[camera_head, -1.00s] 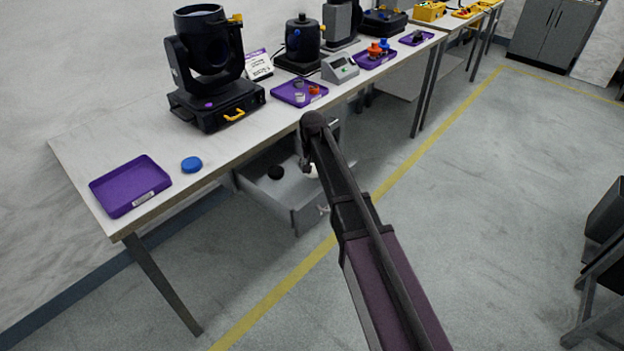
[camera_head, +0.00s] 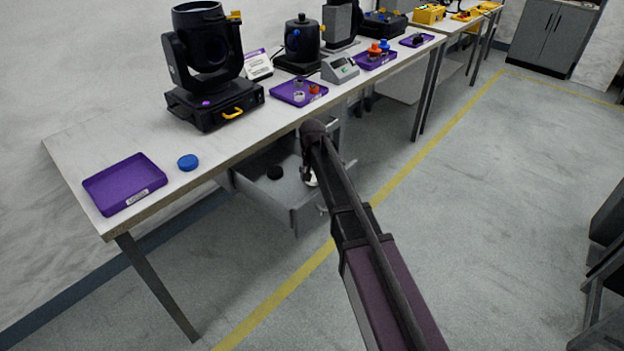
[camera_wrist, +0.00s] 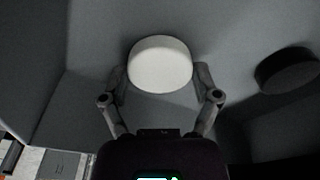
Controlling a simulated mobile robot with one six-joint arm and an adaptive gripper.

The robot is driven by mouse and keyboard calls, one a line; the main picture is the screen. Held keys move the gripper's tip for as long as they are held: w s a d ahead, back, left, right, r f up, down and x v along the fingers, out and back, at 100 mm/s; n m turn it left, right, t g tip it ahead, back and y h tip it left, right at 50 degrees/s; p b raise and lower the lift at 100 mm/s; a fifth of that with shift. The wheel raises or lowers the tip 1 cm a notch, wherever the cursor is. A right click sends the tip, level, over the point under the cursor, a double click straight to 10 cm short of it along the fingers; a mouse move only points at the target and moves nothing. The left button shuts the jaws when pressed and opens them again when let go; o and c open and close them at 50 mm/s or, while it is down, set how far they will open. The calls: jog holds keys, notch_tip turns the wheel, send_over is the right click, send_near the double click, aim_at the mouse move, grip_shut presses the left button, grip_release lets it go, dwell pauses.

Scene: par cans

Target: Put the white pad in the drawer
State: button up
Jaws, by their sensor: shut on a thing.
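The white pad (camera_wrist: 160,64) is round and sits between the two fingers of my gripper (camera_wrist: 160,88) in the wrist view. My gripper is shut on it. In the head view a small part of the white pad (camera_head: 311,180) shows beside my arm, over the open grey drawer (camera_head: 262,199) under the table. The wrist view shows the grey drawer interior (camera_wrist: 85,60) around the pad. I cannot tell whether the pad touches the drawer floor. In the head view my arm hides most of the gripper.
A black round pad (camera_head: 275,172) lies in the drawer, and it shows right of my gripper in the wrist view (camera_wrist: 288,70). Above, the tabletop (camera_head: 100,135) holds a blue pad (camera_head: 188,162), an empty purple tray (camera_head: 125,184) and a black moving-head lamp (camera_head: 207,65).

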aim_at(313, 180)
jog(key=shift+f, duration=0.15)
jog(key=o, duration=0.6)
jog(key=shift+o, duration=0.2)
jog(key=shift+r, duration=0.2)
notch_tip(313, 180, up, 12)
jog(key=s+p, duration=0.1)
jog(key=p, duration=1.1)
jog(key=shift+s, duration=0.25)
jog(key=shift+f, duration=0.1)
dwell(0.4)
jog(key=s+d+g, duration=0.1)
jog(key=s+d, duration=2.1)
jog(key=s, duration=0.2)
jog(key=shift+s+n, duration=0.15)
jog(key=shift+n, duration=0.25)
